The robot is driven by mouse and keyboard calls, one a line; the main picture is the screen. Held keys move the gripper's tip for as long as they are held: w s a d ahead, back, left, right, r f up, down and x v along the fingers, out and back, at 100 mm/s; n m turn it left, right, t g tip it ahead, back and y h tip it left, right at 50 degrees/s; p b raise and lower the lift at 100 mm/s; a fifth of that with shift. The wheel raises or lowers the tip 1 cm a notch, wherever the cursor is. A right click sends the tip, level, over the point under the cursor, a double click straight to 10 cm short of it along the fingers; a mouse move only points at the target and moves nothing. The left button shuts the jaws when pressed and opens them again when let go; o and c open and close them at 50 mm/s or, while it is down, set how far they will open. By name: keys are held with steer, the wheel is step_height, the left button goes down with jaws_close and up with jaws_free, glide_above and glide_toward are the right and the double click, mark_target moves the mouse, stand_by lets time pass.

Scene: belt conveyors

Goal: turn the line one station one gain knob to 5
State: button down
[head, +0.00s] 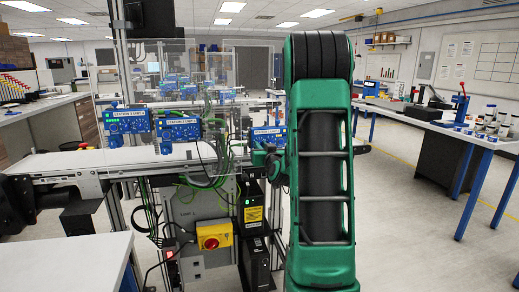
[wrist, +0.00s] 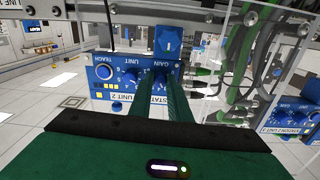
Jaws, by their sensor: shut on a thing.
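In the wrist view a blue control box (wrist: 130,77) fills the middle, with a round knob marked TEACH at its left and the word GAIN at its right. Its label is partly covered; "UNIT 2" shows. The two green fingers of my gripper (wrist: 160,78) reach up to the box just below the word GAIN.
Two more labelled blue boxes, one at far left (head: 126,121) and one beside it (head: 179,129), sit along the conveyor (head: 70,161). Cables (wrist: 235,70) and a clear panel are close to my gripper. Open floor lies at right.

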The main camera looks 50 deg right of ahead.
steer(key=shift+w+a, duration=0.1)
steer(key=shift+a, duration=0.1)
steer(key=m, duration=1.1)
steer(key=shift+w+a, duration=0.1)
stand_by(0.5)
steer(key=c, duration=1.7)
jaws_free()
steer(key=shift+o, duration=0.2)
